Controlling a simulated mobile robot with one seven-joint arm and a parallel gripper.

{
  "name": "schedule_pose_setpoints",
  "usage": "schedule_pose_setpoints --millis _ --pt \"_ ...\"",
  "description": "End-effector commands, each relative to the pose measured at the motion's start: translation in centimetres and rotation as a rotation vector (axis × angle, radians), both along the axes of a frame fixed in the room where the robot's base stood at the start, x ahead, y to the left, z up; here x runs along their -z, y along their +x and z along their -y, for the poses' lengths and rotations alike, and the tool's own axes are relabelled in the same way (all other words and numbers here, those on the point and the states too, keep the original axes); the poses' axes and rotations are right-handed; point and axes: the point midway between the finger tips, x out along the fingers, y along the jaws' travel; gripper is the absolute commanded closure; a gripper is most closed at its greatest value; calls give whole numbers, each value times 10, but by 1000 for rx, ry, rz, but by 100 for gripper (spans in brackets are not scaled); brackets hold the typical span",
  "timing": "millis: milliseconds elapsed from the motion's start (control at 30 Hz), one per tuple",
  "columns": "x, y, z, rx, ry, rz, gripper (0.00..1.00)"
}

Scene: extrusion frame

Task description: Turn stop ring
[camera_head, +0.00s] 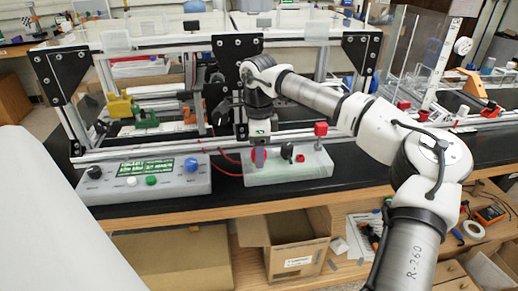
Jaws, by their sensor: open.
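A pale box (305,170) lies on the black bench top in front of the extrusion frame. The red round part may be the stop ring; I cannot tell surely. My gripper (260,160) points down at the left end of the box, right at the red round part, and hides some of it. The jaws are open. Whether they touch the part is too small to tell.
A control panel (150,182) with a green display, black and blue knobs and buttons stands left of the box. The extrusion frame's black bracketed posts (237,95) rise close behind my gripper. Red wires run between panel and box. An open carton (295,245) is below.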

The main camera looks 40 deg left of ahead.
Motion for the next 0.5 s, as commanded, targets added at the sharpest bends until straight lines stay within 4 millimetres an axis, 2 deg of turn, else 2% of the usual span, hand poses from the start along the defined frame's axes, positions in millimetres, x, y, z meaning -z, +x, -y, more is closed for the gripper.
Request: schedule_pose_setpoints --millis 167,267,500 --pt "-4 0 0 0 1 1 41" --pt "-15 0 -1 0 3 2 41" --pt "-68 0 -1 1 3 4 41"
